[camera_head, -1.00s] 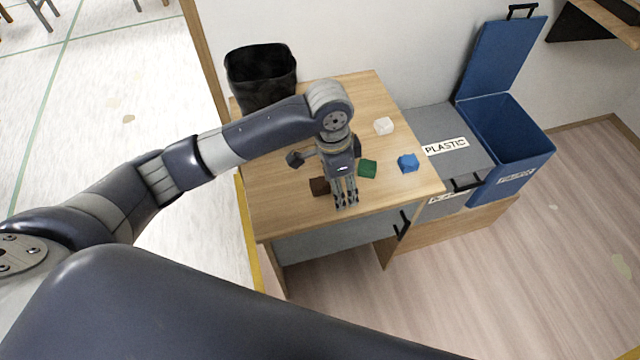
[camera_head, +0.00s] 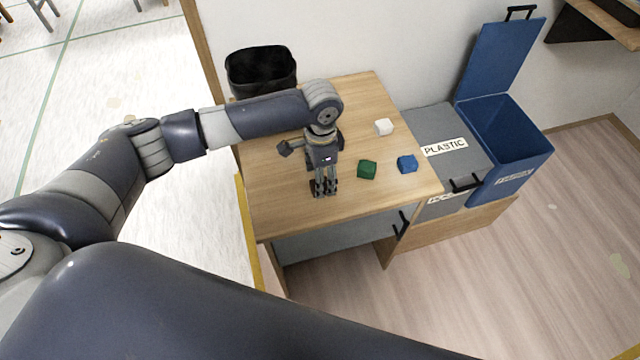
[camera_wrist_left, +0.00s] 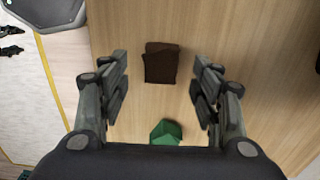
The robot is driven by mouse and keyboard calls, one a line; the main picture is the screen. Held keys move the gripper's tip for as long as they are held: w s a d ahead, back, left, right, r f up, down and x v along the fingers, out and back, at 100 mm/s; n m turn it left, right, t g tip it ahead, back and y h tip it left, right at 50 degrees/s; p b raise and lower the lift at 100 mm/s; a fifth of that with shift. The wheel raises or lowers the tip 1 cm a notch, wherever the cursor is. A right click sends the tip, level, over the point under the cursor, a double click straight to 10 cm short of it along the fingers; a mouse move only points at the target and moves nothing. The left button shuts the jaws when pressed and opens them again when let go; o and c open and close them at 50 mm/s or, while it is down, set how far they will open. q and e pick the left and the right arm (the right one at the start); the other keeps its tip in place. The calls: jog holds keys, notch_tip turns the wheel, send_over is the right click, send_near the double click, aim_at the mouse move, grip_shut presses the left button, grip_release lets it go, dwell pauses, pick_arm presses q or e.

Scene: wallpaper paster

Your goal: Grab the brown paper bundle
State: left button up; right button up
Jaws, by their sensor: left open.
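The brown paper bundle (camera_wrist_left: 161,65) is a small dark-brown block lying on the wooden table. In the left wrist view it lies between the two fingertips, with wood visible on both sides of it. In the head view it is almost wholly hidden behind my left gripper (camera_head: 325,191). That gripper points down at the table near its front left part. Its fingers are open and apart from the bundle, with nothing held. The exact height above the bundle cannot be told. My right gripper is out of view.
A green block (camera_head: 367,169), a blue block (camera_head: 407,164) and a white block (camera_head: 383,127) lie on the wooden table (camera_head: 300,218). A black bin (camera_head: 262,72) stands at the back left. A grey bin (camera_head: 446,148) labelled PLASTIC and an open blue bin (camera_head: 535,150) stand right.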

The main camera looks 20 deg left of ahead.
pick_arm(q)
jog(key=shift+f, duration=1.45)
jog(key=shift+a, duration=0.1)
jog(key=c, duration=0.9)
jog(key=shift+r, duration=0.15)
